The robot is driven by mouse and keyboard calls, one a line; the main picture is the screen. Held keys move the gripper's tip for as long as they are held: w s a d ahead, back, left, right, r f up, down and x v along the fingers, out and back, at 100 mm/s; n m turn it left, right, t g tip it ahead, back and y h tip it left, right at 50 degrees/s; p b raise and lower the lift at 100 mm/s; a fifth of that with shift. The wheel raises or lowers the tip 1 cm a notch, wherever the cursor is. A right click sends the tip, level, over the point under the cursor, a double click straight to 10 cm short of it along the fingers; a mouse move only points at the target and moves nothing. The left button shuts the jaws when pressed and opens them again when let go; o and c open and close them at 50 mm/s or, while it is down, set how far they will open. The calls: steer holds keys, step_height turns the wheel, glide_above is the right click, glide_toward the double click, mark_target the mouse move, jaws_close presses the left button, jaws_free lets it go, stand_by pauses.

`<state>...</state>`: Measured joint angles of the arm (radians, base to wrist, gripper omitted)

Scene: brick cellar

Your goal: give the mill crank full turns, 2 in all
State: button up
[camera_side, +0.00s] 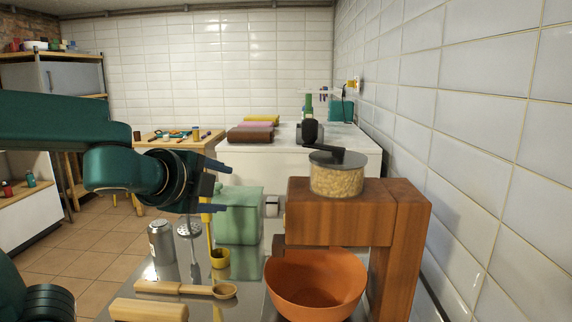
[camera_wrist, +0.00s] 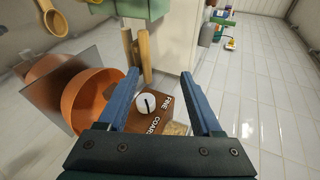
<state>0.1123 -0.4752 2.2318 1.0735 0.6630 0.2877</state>
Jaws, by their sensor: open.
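The wooden mill (camera_side: 400,215) stands at the right in the side view. Its clear hopper (camera_side: 337,182) is full of grain. A dark crank arm crosses the hopper lid, and its upright black knob (camera_side: 310,132) is at the left end. My gripper (camera_side: 224,189) is open and empty, pointing right, left of the mill and lower than the knob, clear of both. In the wrist view my gripper (camera_wrist: 160,76) shows both blue fingers apart. Between them is the mill's white dial (camera_wrist: 146,104), marked FINE and COARSE. I cannot make out the crank in that view.
An orange bowl (camera_side: 316,285) sits under the mill's spout. A tiled wall (camera_side: 480,130) bounds the right side.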

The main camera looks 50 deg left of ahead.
mark_target(303, 126)
steer(key=s+d+f+n+g+h, duration=0.55)
steer(key=s+d+f+n, duration=0.35)
steer(key=s+d+n, duration=0.25)
steer(key=w+a+r+m+t+y, duration=0.1)
steer(key=w+a+r+m+t, duration=0.3)
steer(key=w+r+m, duration=0.3)
steer(key=w+a+r+m+t+y, duration=0.2)
steer(key=w+a+r+m+t, duration=0.3)
steer(key=w, duration=0.4)
steer(key=w+d+r+m+t+h, duration=0.1)
steer(key=w+r+m+h, duration=0.1)
steer(key=m, duration=0.7)
steer(key=w+d+r+m+t+h, duration=0.1)
steer(key=w+r+m+h, duration=0.1)
steer(key=m, duration=0.6)
steer(key=w+d+r+m+t+h, duration=0.1)
steer(key=w+m+h, duration=0.3)
steer(key=m, duration=0.5)
steer(key=shift+w+d+r+m, duration=0.25)
steer(key=shift+d+r+m, duration=0.15)
steer(key=shift+r, duration=0.35)
steer(key=shift+x, duration=2.35)
